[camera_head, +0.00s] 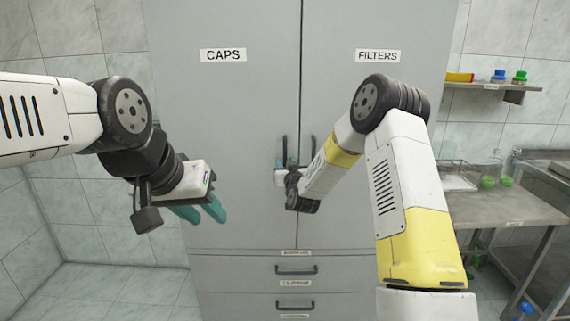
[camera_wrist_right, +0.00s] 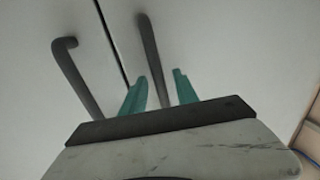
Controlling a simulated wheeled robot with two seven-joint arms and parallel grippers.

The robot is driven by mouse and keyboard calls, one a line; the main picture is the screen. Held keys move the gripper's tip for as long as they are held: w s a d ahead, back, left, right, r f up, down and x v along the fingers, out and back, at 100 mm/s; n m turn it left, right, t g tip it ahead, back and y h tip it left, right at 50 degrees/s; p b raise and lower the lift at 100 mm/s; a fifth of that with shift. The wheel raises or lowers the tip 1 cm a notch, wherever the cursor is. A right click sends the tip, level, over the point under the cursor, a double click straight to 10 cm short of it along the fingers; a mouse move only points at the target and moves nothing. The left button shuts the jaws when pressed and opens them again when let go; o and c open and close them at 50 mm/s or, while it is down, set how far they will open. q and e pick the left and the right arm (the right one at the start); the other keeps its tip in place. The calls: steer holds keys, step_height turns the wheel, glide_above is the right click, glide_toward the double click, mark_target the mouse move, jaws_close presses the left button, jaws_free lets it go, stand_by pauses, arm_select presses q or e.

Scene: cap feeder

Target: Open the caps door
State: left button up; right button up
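The caps door (camera_head: 225,120) is the left door of a tall grey cabinet and looks closed, flush with the filters door (camera_head: 375,30). Its dark bar handle (camera_head: 284,150) stands near the centre seam. My right gripper (camera_head: 280,163) is at this handle, largely hidden behind its own wrist. In the right wrist view, the teal fingers of my right gripper (camera_wrist_right: 160,88) stand apart, with one dark bar handle (camera_wrist_right: 150,55) between them. Gaps show beside the bar, so it is not clamped. My left gripper (camera_head: 204,211) hangs empty before the caps door's lower left, fingers apart.
The filters door's handle (camera_head: 312,149) is close beside, right of the seam. Drawers with handles (camera_head: 296,269) lie below the doors. A steel table (camera_head: 505,210) and a wall shelf (camera_head: 490,87) with bottles stand at the right. Tiled wall lies at the left.

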steer(key=shift+w, duration=0.4)
jaws_close()
stand_by(1.2)
